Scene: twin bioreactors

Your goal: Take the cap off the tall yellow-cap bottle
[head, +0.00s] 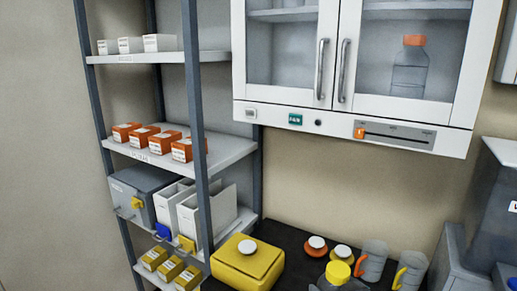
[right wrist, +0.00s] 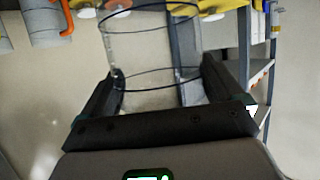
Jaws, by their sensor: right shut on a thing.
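The tall yellow-cap bottle shows at the bottom edge of the head view, with its yellow cap (head: 338,273) on top and a bit of clear shoulder beside it. The rest of it is cut off by the frame. In the right wrist view, my right gripper (right wrist: 162,75) is shut on a clear cylindrical body, which I take to be this bottle (right wrist: 150,48). One dark finger is on each side of it. I cannot make out the cap clearly in that view. My right gripper is not clear in the head view. My left gripper is not in view.
Orange (head: 315,253) and yellow (head: 343,261) knobbed lids lie behind the bottle. Jugs with orange (head: 374,264) and yellow (head: 413,273) handles stand right. A yellow box (head: 240,268) is left, beside the shelf rack (head: 201,120). A wall cabinet (head: 345,112) hangs above.

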